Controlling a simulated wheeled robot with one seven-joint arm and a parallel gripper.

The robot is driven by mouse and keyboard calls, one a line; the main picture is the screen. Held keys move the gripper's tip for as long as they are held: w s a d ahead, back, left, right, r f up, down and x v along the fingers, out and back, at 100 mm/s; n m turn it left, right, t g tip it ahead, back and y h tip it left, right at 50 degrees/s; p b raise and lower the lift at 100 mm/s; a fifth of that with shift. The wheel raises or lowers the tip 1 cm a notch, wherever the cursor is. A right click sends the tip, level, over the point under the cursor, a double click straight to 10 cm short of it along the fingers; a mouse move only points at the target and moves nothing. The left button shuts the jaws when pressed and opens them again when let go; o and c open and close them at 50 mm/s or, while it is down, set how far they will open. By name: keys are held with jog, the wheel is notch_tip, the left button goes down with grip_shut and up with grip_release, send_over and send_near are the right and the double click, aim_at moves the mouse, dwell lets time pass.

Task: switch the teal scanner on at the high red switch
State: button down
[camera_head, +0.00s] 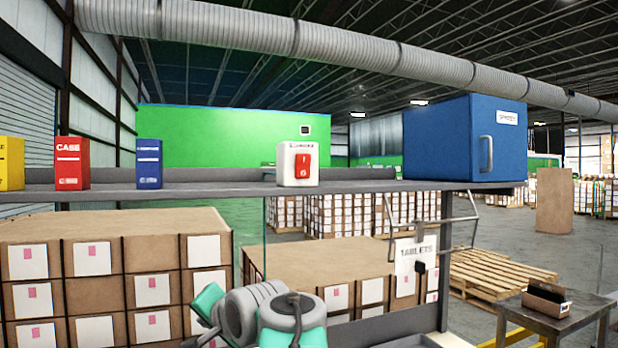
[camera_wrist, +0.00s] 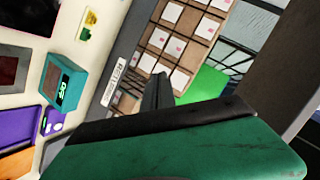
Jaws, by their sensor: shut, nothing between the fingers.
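The red rocker switch (camera_head: 302,165) is on a white box standing on the high grey shelf in the head view, with marks at its top and bottom. I cannot tell which half is pressed in. The teal scanner (camera_wrist: 62,84) is at the left of the wrist view, on a pale surface; its small dark display seems to read OFF. My gripper (camera_wrist: 157,88) shows in the wrist view as dark fingers, shut and empty, apart from the scanner. The switch does not show clearly in the wrist view. In the head view the gripper's fingers are not visible.
On the shelf (camera_head: 225,190), yellow, red (camera_head: 72,164) and blue (camera_head: 149,164) cartons stand left of the switch, and a large blue cabinet (camera_head: 465,138) stands right. Shelf room beside the switch box is clear. A purple device (camera_wrist: 20,122) lies near the scanner. Stacked cartons stand behind.

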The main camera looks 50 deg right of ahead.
aim_at(304, 158)
jog(key=s+d+r+m+t+h+p, duration=0.1)
jog(key=s+d+r+m+h, duration=0.2)
jog(key=d+r, duration=0.45)
jog(key=s+d+r+m+t+h, duration=0.1)
jog(key=s+d+r+m+t, duration=0.3)
jog(key=r, duration=0.6)
jog(key=s+d+r+m+h, duration=0.2)
jog(key=s+d+r+m, duration=0.1)
jog(key=s+r, duration=0.8)
jog(key=shift+s+d+r+g+p, duration=0.3)
jog(key=shift+s+d+r, duration=0.1)
jog(key=shift+s+d, duration=0.3)
jog(key=p+x, duration=0.4)
jog(key=x, duration=1)
jog(key=shift+s+r, duration=0.1)
jog(key=shift+r, duration=0.05)
